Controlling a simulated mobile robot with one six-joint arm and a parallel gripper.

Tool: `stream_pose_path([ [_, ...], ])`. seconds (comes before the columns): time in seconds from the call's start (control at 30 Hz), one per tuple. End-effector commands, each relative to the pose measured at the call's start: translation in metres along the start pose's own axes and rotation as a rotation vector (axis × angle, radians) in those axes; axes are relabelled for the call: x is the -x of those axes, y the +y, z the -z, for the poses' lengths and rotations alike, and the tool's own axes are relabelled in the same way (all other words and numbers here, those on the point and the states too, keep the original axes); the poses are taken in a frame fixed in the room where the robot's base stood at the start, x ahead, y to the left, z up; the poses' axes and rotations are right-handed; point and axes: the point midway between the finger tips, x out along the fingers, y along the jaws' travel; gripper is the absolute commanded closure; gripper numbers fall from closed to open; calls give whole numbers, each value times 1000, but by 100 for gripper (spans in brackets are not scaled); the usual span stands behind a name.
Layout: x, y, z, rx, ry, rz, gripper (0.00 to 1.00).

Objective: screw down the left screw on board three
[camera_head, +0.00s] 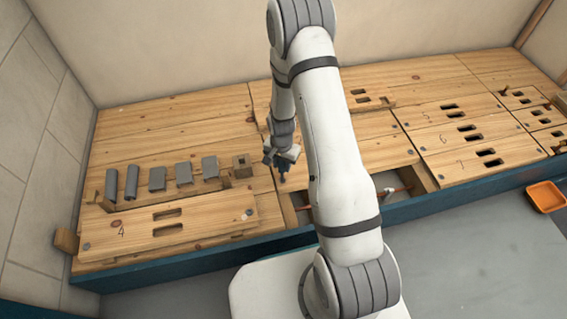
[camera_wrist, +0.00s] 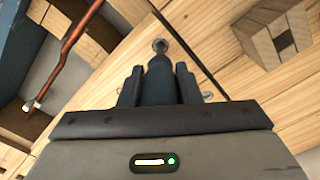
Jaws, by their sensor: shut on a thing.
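In the wrist view my gripper (camera_wrist: 158,88) is shut on a dark screwdriver-like tool (camera_wrist: 160,72), whose tip points at a round grey screw head (camera_wrist: 160,45) on a pale wooden board (camera_wrist: 200,28). The tip looks at or very near the screw; contact cannot be told. In the head view my gripper (camera_head: 282,168) is low over the boards, left of my arm, with the dark tool pointing down. The screw is too small to tell there. No number three is readable; my arm covers part of the boards.
An open recess with a copper pipe (camera_wrist: 68,50) lies beside the board. A small wooden block (camera_wrist: 275,42) stands at right in the wrist view. Board four (camera_head: 190,222) and several grey pieces (camera_head: 157,179) lie at left. An orange tray (camera_head: 545,197) sits far right.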

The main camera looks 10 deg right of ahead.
Motion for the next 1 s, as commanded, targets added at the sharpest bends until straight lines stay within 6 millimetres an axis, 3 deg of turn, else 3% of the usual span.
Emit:
stream_pose_path([
  [0.8,77,0,0,1,1,1,94],
  [1.0,80,0,0,1,0,0,94],
])
